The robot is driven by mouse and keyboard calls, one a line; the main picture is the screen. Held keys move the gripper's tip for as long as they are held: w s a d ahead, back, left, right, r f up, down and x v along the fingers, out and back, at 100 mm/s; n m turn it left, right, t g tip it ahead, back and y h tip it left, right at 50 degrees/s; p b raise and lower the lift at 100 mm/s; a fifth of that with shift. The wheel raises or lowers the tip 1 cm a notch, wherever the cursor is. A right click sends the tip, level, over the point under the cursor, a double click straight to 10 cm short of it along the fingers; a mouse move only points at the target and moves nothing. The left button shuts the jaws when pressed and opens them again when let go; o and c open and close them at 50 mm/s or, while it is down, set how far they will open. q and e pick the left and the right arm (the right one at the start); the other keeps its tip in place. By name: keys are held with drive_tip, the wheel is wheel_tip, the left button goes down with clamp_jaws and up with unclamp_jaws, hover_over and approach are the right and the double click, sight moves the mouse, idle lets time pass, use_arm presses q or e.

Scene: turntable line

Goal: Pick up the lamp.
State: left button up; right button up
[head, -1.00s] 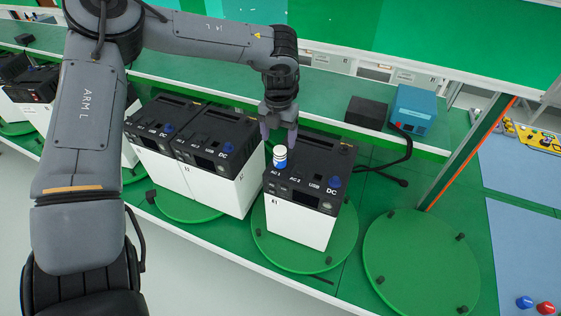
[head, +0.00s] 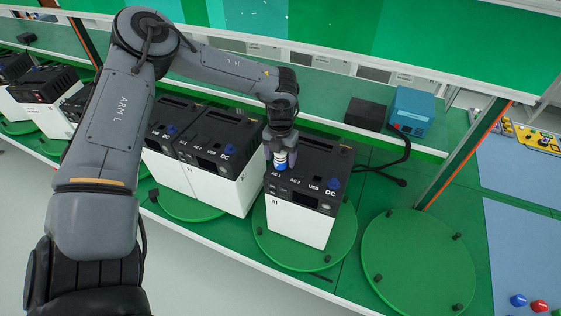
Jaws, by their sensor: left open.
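The lamp appears to be the small blue and white cylinder (head: 281,166). It stands upright on the dark top of a white-fronted power box (head: 300,222), by the AC 1 label. My left gripper (head: 281,154) points down at the lamp from above. Its open fingers sit on either side of the lamp's upper part, which they partly hide. I cannot tell whether they touch it. My right gripper is out of view.
The box stands on a round green turntable (head: 270,245). An empty turntable (head: 405,265) with black pegs is to its right. Similar boxes (head: 215,185) stand close on the left. A blue box (head: 410,108) and a black box (head: 366,113) with a cable are behind.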

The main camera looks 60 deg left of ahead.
use_arm(q)
drive_tip(key=c, duration=1.3)
drive_tip(key=shift+c, duration=0.2)
drive_tip(key=shift+w+r, duration=0.1)
drive_tip(key=shift+r, duration=0.7)
wheel_tip(320, 180, up, 26)
drive_tip(key=b, duration=0.2)
drive_tip(key=shift+r, duration=0.2)
